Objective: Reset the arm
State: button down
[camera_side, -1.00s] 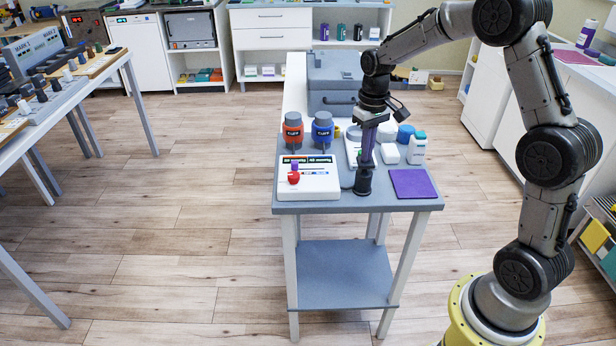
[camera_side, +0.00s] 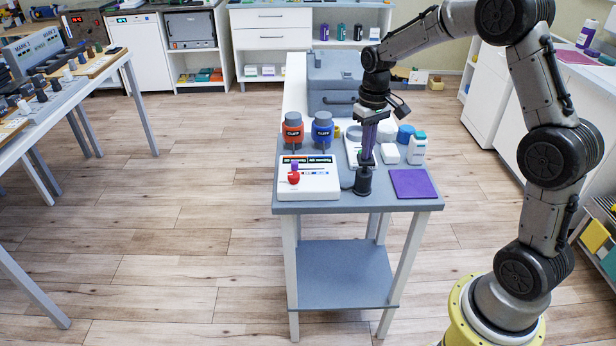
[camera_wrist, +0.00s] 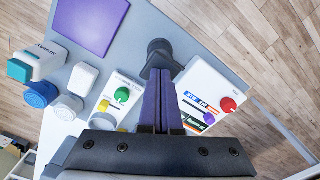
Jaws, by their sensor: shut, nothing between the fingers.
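My gripper (camera_side: 366,158) points down over the cart top, its long purple fingers pressed together with nothing between them. Below the fingertips a small black upright piece (camera_side: 362,182) stands on the cart; whether the tips touch it I cannot tell. In the wrist view the purple fingers (camera_wrist: 162,76) lie side by side, and the black piece (camera_wrist: 160,55) shows just beyond their tips, partly hidden by them. My arm arches in from the right.
The cart (camera_side: 330,207) carries a white device with a red knob (camera_side: 308,185), orange (camera_side: 292,131) and blue (camera_side: 322,131) cuff jars, a second white device (camera_wrist: 117,98), a white bottle (camera_side: 417,149), a purple pad (camera_side: 413,184) and a grey case (camera_side: 333,82). Open floor lies left.

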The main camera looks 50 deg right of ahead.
jog(key=shift+r, duration=0.8)
jog(key=shift+f, duration=0.15)
jog(key=shift+f, duration=1.75)
jog(key=shift+r, duration=1.9)
jog(key=shift+f, duration=0.1)
